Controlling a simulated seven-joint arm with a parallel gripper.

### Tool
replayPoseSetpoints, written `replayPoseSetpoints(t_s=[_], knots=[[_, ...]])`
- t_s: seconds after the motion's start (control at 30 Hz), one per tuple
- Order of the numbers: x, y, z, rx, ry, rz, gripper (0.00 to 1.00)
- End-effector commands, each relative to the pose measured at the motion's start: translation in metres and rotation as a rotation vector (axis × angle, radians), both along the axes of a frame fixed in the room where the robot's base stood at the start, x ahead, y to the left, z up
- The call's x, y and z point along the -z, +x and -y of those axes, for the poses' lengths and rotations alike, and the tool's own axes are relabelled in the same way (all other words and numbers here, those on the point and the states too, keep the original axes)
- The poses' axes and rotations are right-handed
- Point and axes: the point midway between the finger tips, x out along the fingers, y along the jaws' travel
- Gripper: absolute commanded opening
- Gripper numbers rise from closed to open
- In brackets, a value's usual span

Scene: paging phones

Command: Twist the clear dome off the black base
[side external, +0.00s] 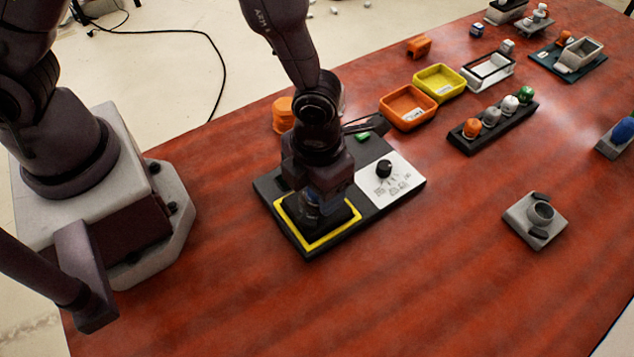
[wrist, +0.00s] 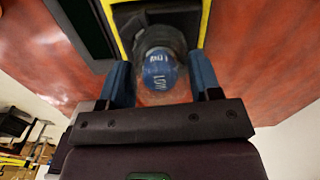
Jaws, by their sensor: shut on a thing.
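My gripper (side external: 313,207) points down over the black base (side external: 343,217), which sits inside a yellow square outline on a dark board. In the wrist view, the two blue-grey fingers of my gripper (wrist: 162,78) stand on either side of the clear dome (wrist: 178,92). The dome is faint and hard to make out. A blue round cap (wrist: 160,68) with white lettering shows through it, against the black base (wrist: 145,18). My gripper is shut on the dome. The dome looks seated at the base, but the join is mostly hidden by my gripper in the side view.
The dark board (side external: 265,185) also carries a white panel (side external: 395,190) with a black knob (side external: 384,168). Orange (side external: 408,120) and yellow (side external: 440,95) trays and a rack of coloured knobs (side external: 492,137) lie beyond. A grey fixture (side external: 535,238) stands right. The front table is clear.

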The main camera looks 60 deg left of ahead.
Motion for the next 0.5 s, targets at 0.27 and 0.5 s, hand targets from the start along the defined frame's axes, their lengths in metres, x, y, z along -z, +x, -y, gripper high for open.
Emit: replayPoseSetpoints(t_s=[0.27,0.5], knots=[[-0.0002,0.0002,0.0002,-0.119,-0.001,0.001,0.43],[-0.0002,0.0002,0.0002,-0.23,-0.001,0.001,0.43]])
